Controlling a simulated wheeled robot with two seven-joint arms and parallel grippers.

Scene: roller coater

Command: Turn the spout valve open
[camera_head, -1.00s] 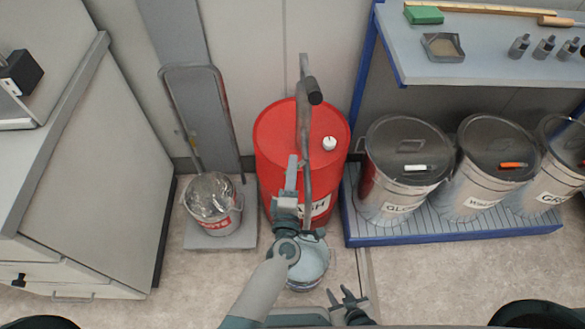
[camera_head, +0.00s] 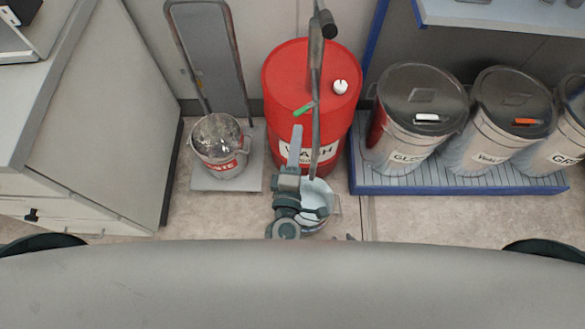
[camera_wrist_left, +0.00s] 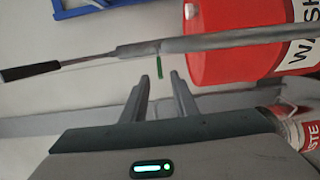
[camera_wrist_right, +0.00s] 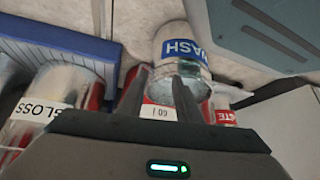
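A red WASH drum (camera_head: 285,75) stands at the middle back of the head view, with a grey pump pipe (camera_head: 316,95) in front of it. A green lever (camera_head: 303,108), likely the spout valve's handle, sticks out from this pipe; it also shows in the left wrist view (camera_wrist_left: 159,66). My left gripper (camera_head: 296,135) is just below the lever. In its wrist view the fingers (camera_wrist_left: 161,92) are apart and empty, with the lever beyond the gap. My right gripper (camera_wrist_right: 157,85) is open and empty, facing a bucket labelled WASH (camera_wrist_right: 180,52); it is almost hidden in the head view.
The WASH bucket (camera_head: 321,196) stands below my left gripper. A WASTE bucket (camera_head: 220,150) stands on a grey platform to the left. Lidded bins (camera_head: 415,115) stand on a blue-edged pallet (camera_head: 460,183) at right. A grey cabinet (camera_head: 85,120) is at left.

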